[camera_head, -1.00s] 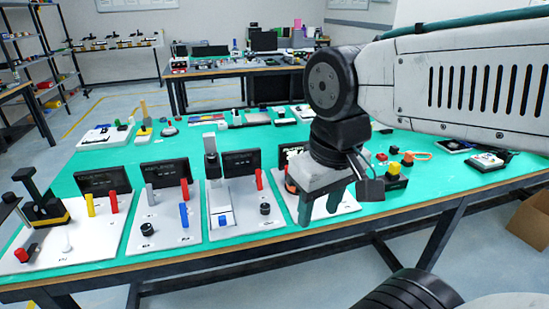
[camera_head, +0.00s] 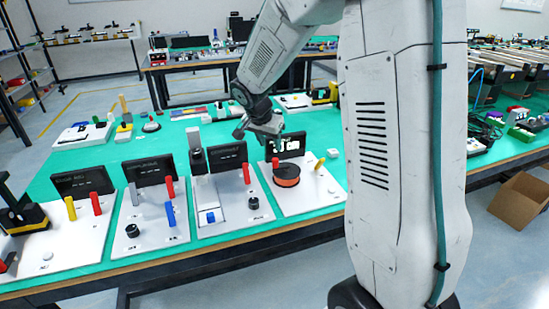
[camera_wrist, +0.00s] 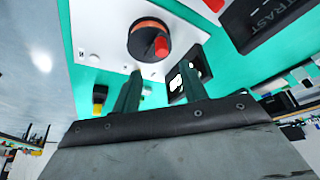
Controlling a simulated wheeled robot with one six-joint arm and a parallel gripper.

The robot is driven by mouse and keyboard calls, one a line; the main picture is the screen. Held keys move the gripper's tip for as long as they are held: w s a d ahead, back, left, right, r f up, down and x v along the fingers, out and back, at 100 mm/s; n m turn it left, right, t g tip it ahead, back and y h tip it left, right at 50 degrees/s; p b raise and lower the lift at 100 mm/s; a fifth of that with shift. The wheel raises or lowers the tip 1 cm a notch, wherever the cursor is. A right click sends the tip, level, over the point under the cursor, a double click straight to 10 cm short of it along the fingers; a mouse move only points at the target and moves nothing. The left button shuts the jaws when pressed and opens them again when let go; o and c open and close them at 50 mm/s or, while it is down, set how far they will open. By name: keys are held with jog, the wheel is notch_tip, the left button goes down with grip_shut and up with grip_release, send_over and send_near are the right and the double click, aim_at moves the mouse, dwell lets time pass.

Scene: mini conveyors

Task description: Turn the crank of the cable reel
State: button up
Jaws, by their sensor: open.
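The cable reel (camera_head: 286,178) is an orange drum with a dark top on a white board (camera_head: 312,203) at the right of the panel row. In the wrist view the reel (camera_wrist: 136,27) shows near the top, with a red handle (camera_wrist: 161,45) standing on it, which looks like the crank. My gripper (camera_head: 270,147) is above and just behind the reel in the head view. In the wrist view my gripper (camera_wrist: 165,64) is open and empty, its two dark fingers pointing toward the reel. The handle appears just beyond the fingertips; I cannot tell the exact gap.
A small dark display (camera_head: 286,145) stands behind the reel. A yellow lever (camera_head: 319,164) stands to the reel's right. The neighbouring board has a red lever (camera_head: 246,173) and a black knob (camera_head: 254,203). My arm hides the table's right part.

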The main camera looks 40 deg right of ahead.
aim_at(275, 159)
jog(key=x, duration=0.8)
jog(key=shift+w+d+f, duration=0.15)
jog(key=shift+w, duration=0.1)
grip_shut()
